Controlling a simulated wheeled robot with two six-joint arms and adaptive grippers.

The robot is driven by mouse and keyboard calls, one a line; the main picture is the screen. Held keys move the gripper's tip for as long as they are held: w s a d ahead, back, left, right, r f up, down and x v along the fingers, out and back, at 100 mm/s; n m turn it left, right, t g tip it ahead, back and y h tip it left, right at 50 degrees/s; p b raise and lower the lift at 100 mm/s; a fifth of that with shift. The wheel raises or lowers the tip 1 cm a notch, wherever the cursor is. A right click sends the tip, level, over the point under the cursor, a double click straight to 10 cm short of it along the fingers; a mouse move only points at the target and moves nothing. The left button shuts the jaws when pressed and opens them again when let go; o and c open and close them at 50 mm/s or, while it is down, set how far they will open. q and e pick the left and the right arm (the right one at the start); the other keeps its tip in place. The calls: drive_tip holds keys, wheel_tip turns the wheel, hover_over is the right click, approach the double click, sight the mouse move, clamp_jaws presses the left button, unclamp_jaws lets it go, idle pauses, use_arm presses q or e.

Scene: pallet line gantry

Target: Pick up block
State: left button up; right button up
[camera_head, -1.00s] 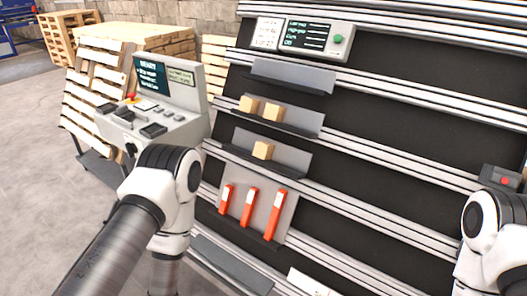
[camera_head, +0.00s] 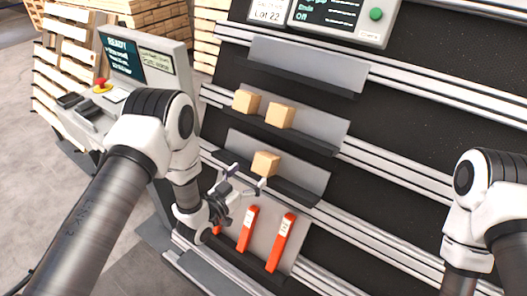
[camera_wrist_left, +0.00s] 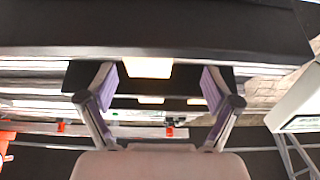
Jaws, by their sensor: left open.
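Three small wooden blocks sit on grey shelves of the black gantry wall in the head view. Two blocks, a left one (camera_head: 246,101) and a right one (camera_head: 279,115), are on the middle shelf. One block (camera_head: 265,163) is on the lower shelf. My left gripper (camera_head: 246,179) is open and empty, just left of and below the lower block, apart from it as far as I can tell. In the left wrist view, a pale block-like shape (camera_wrist_left: 148,67) shows between the spread fingers (camera_wrist_left: 160,88). My right gripper is out of view.
Orange-red bars (camera_head: 281,243) hang on a grey plate below the lower shelf, close to my left gripper. The upper shelf (camera_head: 305,65) is empty. A control console (camera_head: 143,65) stands at left, wooden pallets (camera_head: 62,50) behind it. A display panel (camera_head: 340,18) is at the top.

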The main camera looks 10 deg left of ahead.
sight(260, 167)
use_arm(q)
drive_tip(key=shift+w+d+r, duration=0.15)
drive_tip(key=shift+d+r, duration=0.2)
drive_tip(key=shift+d, duration=0.15)
drive_tip(key=shift+w+d+r, duration=0.15)
drive_tip(key=shift+d+r, duration=0.2)
drive_tip(key=shift+d, duration=0.15)
drive_tip(key=x, duration=0.1)
drive_tip(key=p+x, duration=0.1)
drive_tip(key=x, duration=0.3)
drive_tip(key=shift+w+a+f, duration=0.15)
drive_tip(key=shift+f, duration=0.2)
drive_tip(key=shift+r, duration=0.15)
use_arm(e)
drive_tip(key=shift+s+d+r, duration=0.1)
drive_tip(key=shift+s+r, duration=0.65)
use_arm(q)
drive_tip(key=c, duration=1.3)
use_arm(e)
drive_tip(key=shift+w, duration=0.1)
